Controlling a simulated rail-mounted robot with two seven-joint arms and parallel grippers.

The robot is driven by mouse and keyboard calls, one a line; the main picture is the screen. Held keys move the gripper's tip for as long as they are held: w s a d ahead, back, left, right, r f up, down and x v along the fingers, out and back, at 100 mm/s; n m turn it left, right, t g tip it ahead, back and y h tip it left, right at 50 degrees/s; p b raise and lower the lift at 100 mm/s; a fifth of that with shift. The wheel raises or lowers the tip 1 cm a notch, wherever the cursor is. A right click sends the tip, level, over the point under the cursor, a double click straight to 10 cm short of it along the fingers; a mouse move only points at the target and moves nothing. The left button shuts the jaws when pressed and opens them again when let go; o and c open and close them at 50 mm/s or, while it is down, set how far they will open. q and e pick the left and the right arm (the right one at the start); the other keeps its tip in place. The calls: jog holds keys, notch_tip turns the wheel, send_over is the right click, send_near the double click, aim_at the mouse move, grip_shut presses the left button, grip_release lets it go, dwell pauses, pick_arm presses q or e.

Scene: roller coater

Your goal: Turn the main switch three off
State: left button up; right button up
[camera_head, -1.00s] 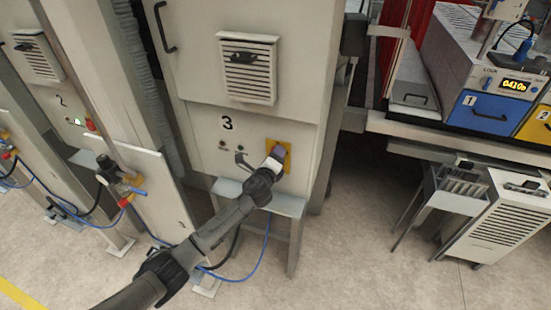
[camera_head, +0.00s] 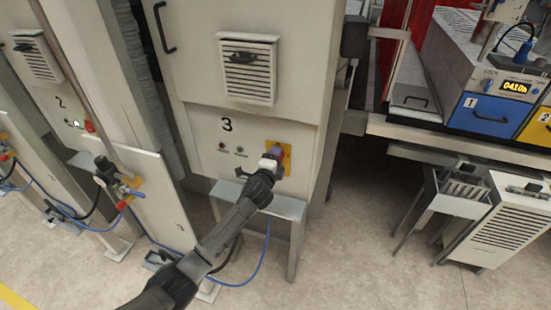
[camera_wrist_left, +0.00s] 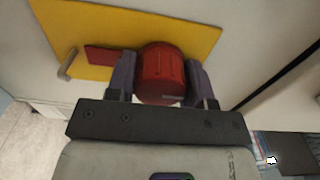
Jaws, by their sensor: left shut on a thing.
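The main switch three is a red rotary knob (camera_wrist_left: 161,72) on a yellow plate (camera_wrist_left: 100,22), on the cabinet front marked 3. In the head view the yellow plate (camera_head: 285,150) shows below and right of the number, with the knob mostly hidden by my gripper. My left gripper (camera_head: 275,155) is at the plate, and in the left wrist view its two fingers (camera_wrist_left: 160,80) are shut on the knob's sides. A red tab (camera_wrist_left: 103,56) extends left from the knob across the plate, towards a small grey peg. My right gripper is not in view.
Cabinet three (camera_head: 232,110) has a vent with a handle and two small dark buttons. A metal shelf (camera_head: 285,205) stands below the switch. Cabinet two is at left, with a valve and hoses. Blue (camera_head: 485,113) and yellow drawers are at right. The floor between is clear.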

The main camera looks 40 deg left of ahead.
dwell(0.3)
pick_arm(q)
jog(key=o, duration=0.9)
jog(key=v, duration=1.3)
jog(key=shift+s, duration=0.4)
